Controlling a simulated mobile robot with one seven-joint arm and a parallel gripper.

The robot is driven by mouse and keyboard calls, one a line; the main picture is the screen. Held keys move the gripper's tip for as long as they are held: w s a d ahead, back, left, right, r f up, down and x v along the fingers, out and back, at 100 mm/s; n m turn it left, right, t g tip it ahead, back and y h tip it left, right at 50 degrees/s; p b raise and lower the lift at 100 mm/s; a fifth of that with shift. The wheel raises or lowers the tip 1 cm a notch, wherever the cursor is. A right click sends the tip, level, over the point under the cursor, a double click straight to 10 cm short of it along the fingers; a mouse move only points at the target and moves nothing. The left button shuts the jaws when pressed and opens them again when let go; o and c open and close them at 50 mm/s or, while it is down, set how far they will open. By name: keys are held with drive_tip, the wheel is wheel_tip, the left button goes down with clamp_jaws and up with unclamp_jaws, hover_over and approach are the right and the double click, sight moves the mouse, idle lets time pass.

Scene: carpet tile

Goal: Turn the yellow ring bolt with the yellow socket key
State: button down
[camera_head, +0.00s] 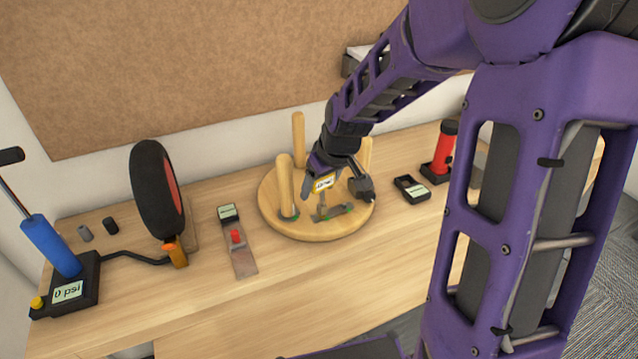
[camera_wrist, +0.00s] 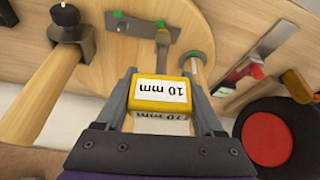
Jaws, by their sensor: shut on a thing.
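My gripper (camera_wrist: 165,95) is shut on the yellow socket key (camera_wrist: 160,90), whose block-shaped handle carries white "10 mm" labels. In the head view the key (camera_head: 323,184) sits above the round wooden disc (camera_head: 318,232). A grey shaft (camera_wrist: 162,42) runs from the handle side towards a flat metal strip (camera_wrist: 140,27) on the disc. Its tip appears to meet the strip close to a green mark; I cannot tell whether it is seated. Green marks show along the strip and at a leg's foot. No yellow ring bolt can be made out.
Upright wooden legs (camera_head: 298,140) stand around the disc. A dark block with a white knob (camera_wrist: 66,24) is beside one leg. A plate with a red knob (camera_head: 237,238), a black wheel (camera_head: 157,190) and a blue pump (camera_head: 50,245) are left; a red cylinder (camera_head: 445,145) is right.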

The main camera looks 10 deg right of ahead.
drive_tip(key=shift+f, duration=0.45)
drive_tip(key=shift+m+b, duration=0.3)
drive_tip(key=shift+b, duration=0.4)
drive_tip(key=shift+d+m+h+b, duration=0.2)
drive_tip(key=shift+m+h+b, duration=0.7)
drive_tip(key=shift+m+b, duration=1.55)
drive_tip(key=shift+r+n+b, duration=0.1)
drive_tip(key=shift+n+b, duration=0.15)
drive_tip(key=shift+b, duration=0.3)
drive_tip(key=m+h, duration=0.1)
drive_tip(key=m, duration=0.1)
drive_tip(key=m+h, duration=0.1)
drive_tip(key=m, duration=0.2)
drive_tip(key=shift+d, duration=0.2)
drive_tip(key=m, duration=0.1)
drive_tip(key=m+g+h, duration=0.1)
drive_tip(key=m, duration=0.2)
drive_tip(key=shift+s+d+m, duration=0.15)
drive_tip(key=shift+d+m, duration=0.1)
drive_tip(key=shift+m, duration=0.15)
